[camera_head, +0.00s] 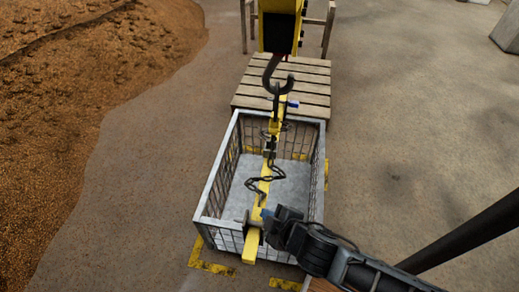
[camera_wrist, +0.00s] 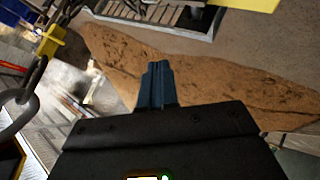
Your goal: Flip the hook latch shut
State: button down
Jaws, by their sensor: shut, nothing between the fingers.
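A large dark hook (camera_head: 278,82) hangs open-mouthed below a yellow hoist block (camera_head: 280,25) in the head view. I cannot make out its latch clearly. A yellow beam (camera_head: 265,185) with dark chains lies over the wire basket, its far end just below the hook. My gripper (camera_head: 267,213) is beside the near end of the beam, well away from the hook. In the wrist view my gripper's blue fingers (camera_wrist: 157,84) are together and empty. A dark metal ring or link (camera_wrist: 18,112) and a yellow piece (camera_wrist: 50,42) show at the left there.
The grey wire basket (camera_head: 210,185) stands on the floor by yellow markings (camera_head: 212,268). A slatted wooden platform (camera_head: 300,80) is behind it. A brown grain heap (camera_head: 70,110) fills the left. Open concrete floor (camera_head: 420,130) lies to the right.

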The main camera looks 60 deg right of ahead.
jog(key=s+a+r+m+t+y, duration=0.1)
jog(key=s+a+r+t, duration=0.1)
jog(key=r, duration=0.7)
jog(key=s+a+r+m+t+y+p, duration=0.1)
jog(key=s+a+r+t+y, duration=0.1)
jog(key=s+a+r, duration=0.2)
jog(key=s+a+r+m+t+y+p, duration=0.1)
jog(key=s+a+r, duration=0.3)
jog(key=r, duration=1)
jog(key=s+t+y, duration=0.1)
jog(key=s, duration=0.2)
jog(key=shift+s+r, duration=0.15)
jog(key=shift+s, duration=0.05)
